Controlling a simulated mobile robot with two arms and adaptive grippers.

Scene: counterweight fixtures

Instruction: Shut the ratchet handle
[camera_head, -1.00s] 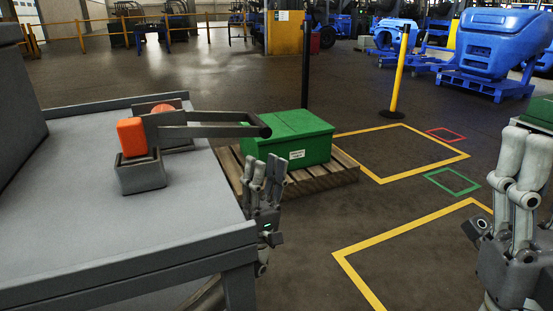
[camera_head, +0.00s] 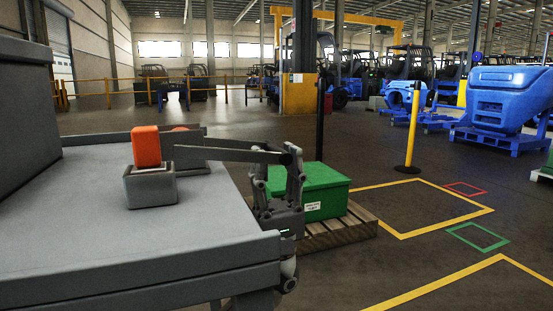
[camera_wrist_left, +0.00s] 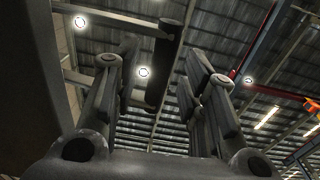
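The grey ratchet handle (camera_head: 222,154) reaches out to the right from a fixture with an orange block (camera_head: 146,147) on the grey table. Its far end overlaps my left gripper (camera_head: 275,155), which stands upright with its fingers pointing up beyond the table's right edge. In the left wrist view the fingers of my left gripper (camera_wrist_left: 160,75) are spread apart. The dark crossbar of the handle (camera_wrist_left: 163,55) shows between the fingertips, with a gap to each side. I cannot tell whether any finger touches it. My right gripper is out of view.
The grey table (camera_head: 90,215) fills the left. A green box (camera_head: 318,190) on a wooden pallet (camera_head: 340,232) stands close behind my left gripper. A yellow post (camera_head: 412,135) stands farther right. The marked floor at right is clear.

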